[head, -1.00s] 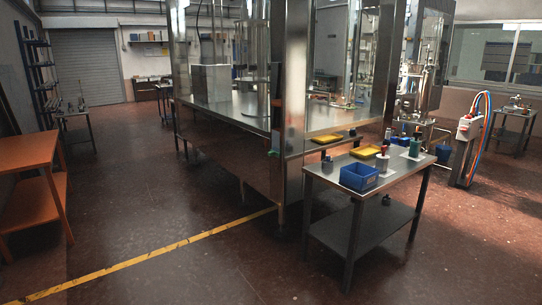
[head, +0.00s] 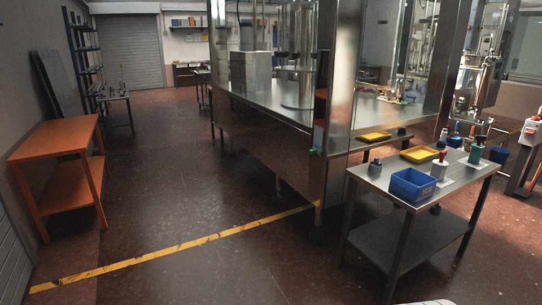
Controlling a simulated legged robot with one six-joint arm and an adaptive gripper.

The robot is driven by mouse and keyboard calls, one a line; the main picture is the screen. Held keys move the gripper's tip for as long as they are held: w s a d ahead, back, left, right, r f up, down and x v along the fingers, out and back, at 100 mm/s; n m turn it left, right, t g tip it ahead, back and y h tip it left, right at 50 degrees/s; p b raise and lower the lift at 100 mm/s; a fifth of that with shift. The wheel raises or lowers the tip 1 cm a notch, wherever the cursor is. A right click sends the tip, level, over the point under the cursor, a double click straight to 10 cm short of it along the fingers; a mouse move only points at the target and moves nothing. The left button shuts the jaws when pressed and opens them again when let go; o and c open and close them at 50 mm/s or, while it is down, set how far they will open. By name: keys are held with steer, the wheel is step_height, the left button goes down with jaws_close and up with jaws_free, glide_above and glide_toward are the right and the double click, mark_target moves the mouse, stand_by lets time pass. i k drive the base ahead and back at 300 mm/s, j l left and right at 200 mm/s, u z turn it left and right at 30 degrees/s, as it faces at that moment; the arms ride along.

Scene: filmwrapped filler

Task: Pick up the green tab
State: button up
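A small green piece (head: 315,152) shows low on the near metal post of the large machine, just below a dark and reddish strip. It is too small to tell whether it is the green tab. A teal-green object (head: 475,152) stands upright on the metal side table (head: 398,192), toward its back right. I cannot tell its exact shape. My gripper is not in view.
An orange table (head: 58,150) stands left. The dark floor between is clear, crossed by a yellow line (head: 180,246).

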mark_target(313, 150)
steer(key=i, duration=3.2)
steer(key=i+z, duration=0.2)
steer(key=i, duration=0.25)
steer(key=i+j+z, duration=0.2)
steer(key=i, duration=0.25)
